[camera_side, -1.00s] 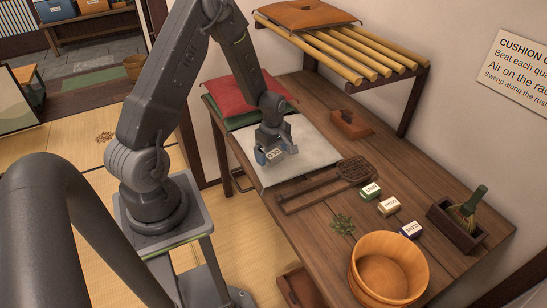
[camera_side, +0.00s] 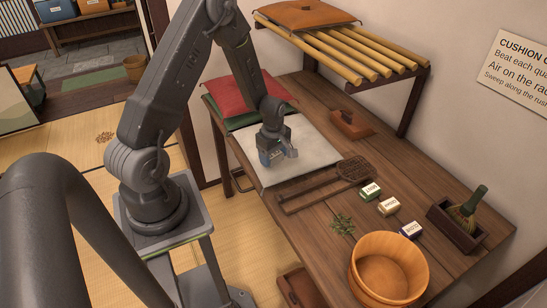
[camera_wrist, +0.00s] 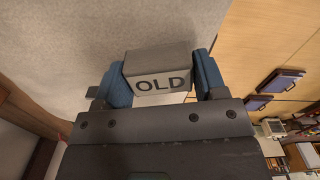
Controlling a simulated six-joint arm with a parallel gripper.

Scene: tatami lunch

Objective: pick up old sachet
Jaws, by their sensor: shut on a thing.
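The old sachet (camera_wrist: 158,62) is a small grey block with "OLD" printed on it. In the wrist view it sits between the two blue fingers of my gripper (camera_wrist: 160,75), which are shut on it. In the side view my gripper (camera_side: 277,155) is over the pale grey cloth (camera_side: 305,148) on the table, near its left edge. The sachet is mostly hidden there by the fingers. I cannot tell exactly how high it is above the cloth.
A rug beater (camera_side: 325,184) lies in front of the cloth. Labelled sachets (camera_side: 388,206), green sprigs (camera_side: 342,223), a wooden tub (camera_side: 388,270) and a brush in a box (camera_side: 455,221) are nearer. Red and green cushions (camera_side: 245,98) are behind; a slatted rack (camera_side: 345,50) overhangs the back.

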